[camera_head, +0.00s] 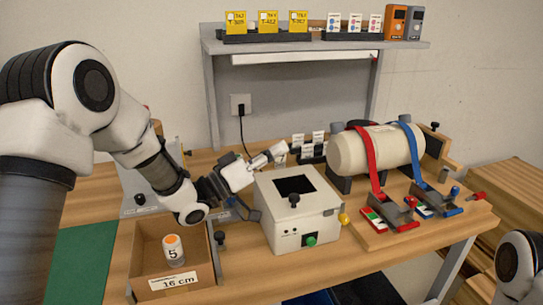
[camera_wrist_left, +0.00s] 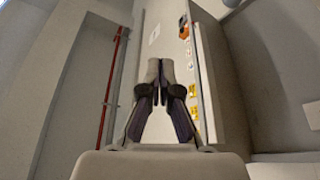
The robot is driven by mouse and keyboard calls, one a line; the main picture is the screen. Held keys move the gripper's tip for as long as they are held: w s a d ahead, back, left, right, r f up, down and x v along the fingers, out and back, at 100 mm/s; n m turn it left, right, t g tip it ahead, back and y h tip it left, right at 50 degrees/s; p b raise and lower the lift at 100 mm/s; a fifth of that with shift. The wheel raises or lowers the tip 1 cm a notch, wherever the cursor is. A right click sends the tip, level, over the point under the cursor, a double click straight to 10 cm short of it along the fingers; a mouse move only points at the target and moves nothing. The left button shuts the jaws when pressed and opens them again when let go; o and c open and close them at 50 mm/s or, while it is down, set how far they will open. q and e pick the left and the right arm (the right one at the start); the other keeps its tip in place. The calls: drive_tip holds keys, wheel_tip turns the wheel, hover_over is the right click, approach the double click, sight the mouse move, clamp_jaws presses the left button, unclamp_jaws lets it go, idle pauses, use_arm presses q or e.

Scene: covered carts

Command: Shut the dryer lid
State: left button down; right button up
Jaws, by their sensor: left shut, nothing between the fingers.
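The dryer (camera_head: 318,222) looks to be the white box in the middle of the table, with a dark square on its top, a black knob at the top's front edge and a green button on its front. I cannot tell whether the dark square is an opening or a window, or make out how its lid stands. My left gripper (camera_head: 277,152) is shut and empty, above the dryer's back left side. Its closed fingertips also show in the left wrist view (camera_wrist_left: 161,70). My right gripper is out of view.
A cardboard box (camera_head: 144,250) holding an orange-topped container (camera_head: 173,249) stands left of the dryer. A shelf (camera_head: 305,47) with cards and devices spans the back. A green mat (camera_head: 82,262) lies at left.

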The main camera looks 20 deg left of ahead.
sight(281, 206)
use_arm(q)
drive_tip(key=s+f+m+b, duration=0.1)
drive_tip(key=s+d+f+m+h+b, duration=0.1)
drive_tip(key=f+m+b, duration=0.1)
drive_tip(key=shift+d+g, duration=0.2)
drive_tip(key=shift+g, duration=0.2)
drive_tip(key=shift+s+d+f+b, duration=0.35)
drive_tip(key=shift+s+f+b, duration=0.2)
drive_tip(key=shift+f+b, duration=0.2)
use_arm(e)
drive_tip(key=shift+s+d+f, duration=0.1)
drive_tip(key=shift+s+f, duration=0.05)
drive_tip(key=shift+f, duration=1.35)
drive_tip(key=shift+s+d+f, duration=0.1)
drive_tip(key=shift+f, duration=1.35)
use_arm(q)
drive_tip(key=shift+r, duration=0.1)
